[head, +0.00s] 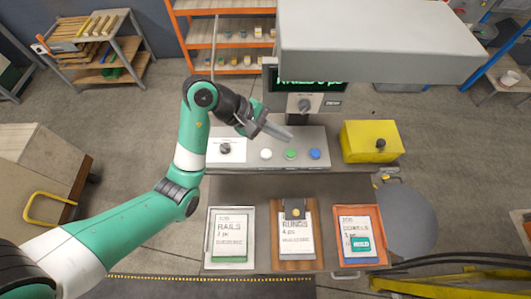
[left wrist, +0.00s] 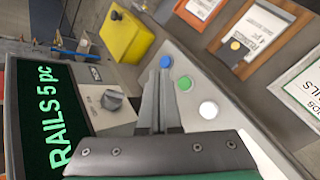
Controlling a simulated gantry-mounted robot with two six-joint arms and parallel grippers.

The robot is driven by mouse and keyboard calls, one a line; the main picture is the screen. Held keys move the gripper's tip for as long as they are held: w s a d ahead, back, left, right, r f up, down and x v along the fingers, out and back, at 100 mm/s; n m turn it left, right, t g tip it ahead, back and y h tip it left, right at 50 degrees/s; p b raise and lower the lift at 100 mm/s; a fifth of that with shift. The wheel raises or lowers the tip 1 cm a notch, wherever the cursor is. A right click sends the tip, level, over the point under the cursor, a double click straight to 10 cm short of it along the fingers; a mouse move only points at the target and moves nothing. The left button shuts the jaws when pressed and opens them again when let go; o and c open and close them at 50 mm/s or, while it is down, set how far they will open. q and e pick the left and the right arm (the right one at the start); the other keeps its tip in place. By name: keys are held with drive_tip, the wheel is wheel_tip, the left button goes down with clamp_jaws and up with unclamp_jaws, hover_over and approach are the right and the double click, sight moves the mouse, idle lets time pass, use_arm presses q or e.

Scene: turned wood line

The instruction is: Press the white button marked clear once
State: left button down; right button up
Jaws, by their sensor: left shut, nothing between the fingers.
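The white button (head: 266,154) is the leftmost of three round buttons on the grey console (head: 240,160) in the head view. A green button (head: 290,154) and a blue button (head: 314,154) sit to its right. No "clear" marking is legible. My left gripper (head: 288,133) is shut and empty, its fingers reaching over the console just behind the buttons. In the left wrist view the shut fingers (left wrist: 159,75) point toward the blue button (left wrist: 166,61), with the white button (left wrist: 208,110) to their right, apart from them. My right gripper is not in view.
A screen (left wrist: 45,115) reads "RAILS 5 pc", with a grey knob (left wrist: 111,99) beside it. Another knob (head: 225,148) sits left of the white button. A yellow box (head: 365,142) stands at the right. Three card trays, such as the orange one (head: 377,212), lie in front.

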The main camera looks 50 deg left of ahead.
use_arm(q)
drive_tip(key=s+a+f+n+y, duration=0.1)
drive_tip(key=s+a+f+n, duration=0.1)
drive_tip(key=a, duration=0.4)
drive_tip(key=shift+f, duration=0.3)
drive_tip(key=shift+w, duration=0.1)
drive_tip(key=b, duration=0.7)
hover_over(262, 153)
wheel_tip(262, 153, down, 8)
drive_tip(key=shift+w+f, duration=0.1)
drive_tip(key=shift+f, duration=0.3)
idle(1.0)
drive_tip(key=shift+f+b, duration=0.35)
drive_tip(key=shift+f, duration=0.05)
